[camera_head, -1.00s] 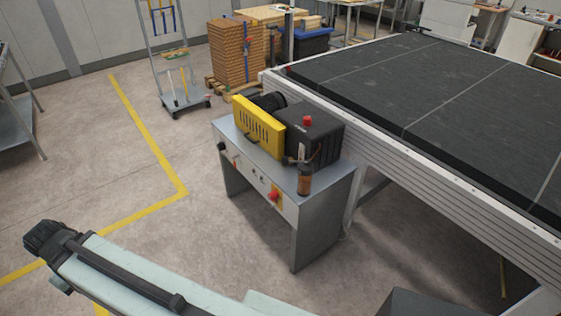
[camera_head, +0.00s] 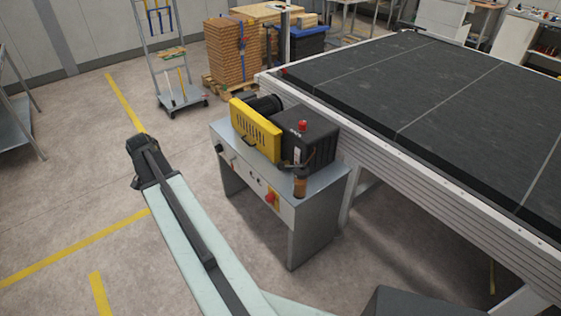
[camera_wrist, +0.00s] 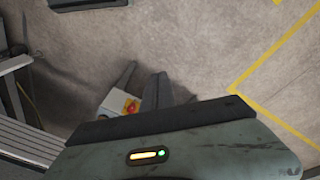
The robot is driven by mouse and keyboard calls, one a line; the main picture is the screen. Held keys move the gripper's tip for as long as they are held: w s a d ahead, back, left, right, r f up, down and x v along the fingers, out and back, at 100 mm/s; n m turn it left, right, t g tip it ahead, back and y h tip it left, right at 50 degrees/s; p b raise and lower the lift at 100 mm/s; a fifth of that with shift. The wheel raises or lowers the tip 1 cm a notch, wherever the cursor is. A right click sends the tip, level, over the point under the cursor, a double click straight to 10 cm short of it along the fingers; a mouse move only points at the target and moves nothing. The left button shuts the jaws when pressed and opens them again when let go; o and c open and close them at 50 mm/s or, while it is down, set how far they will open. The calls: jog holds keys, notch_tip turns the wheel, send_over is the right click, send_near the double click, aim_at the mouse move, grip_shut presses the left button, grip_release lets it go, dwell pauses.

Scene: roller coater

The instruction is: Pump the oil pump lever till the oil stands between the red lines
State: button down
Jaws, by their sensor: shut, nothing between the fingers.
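The oil unit is a small amber-brown cylinder (camera_head: 300,187) at the front right corner of a grey steel cabinet (camera_head: 319,207). Its oil level and red lines are too small to make out. I cannot pick out the pump lever for sure among the dark parts beside the cylinder. In the wrist view my gripper (camera_wrist: 157,84) is shut and empty, its dark fingers over the floor beside the cabinet's red button (camera_wrist: 131,106). In the head view my arm's dark far end stands left of the cabinet, apart from it; the fingers cannot be made out there.
A yellow guard (camera_head: 256,131) and a black box (camera_head: 312,139) with a red cap are on the cabinet. The large conveyor (camera_head: 430,90) lies right behind it. The floor to the left is open.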

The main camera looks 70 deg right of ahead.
jog(key=s+d+r+m+p, duration=0.25)
jog(key=s+d+m, duration=0.6)
jog(key=d, duration=0.75)
jog(key=m+g+p, duration=0.2)
jog(key=m, duration=0.5)
send_near(279, 163)
jog(key=shift+s+f, duration=0.2)
jog(key=shift+f, duration=0.2)
jog(key=shift+f, duration=0.15)
jog(key=b+x, duration=0.6)
jog(key=shift+w, duration=0.15)
jog(key=shift+f+b, duration=0.35)
jog(key=shift+f, duration=0.15)
jog(key=shift+s+d+r, duration=0.1)
jog(key=shift+s, duration=0.15)
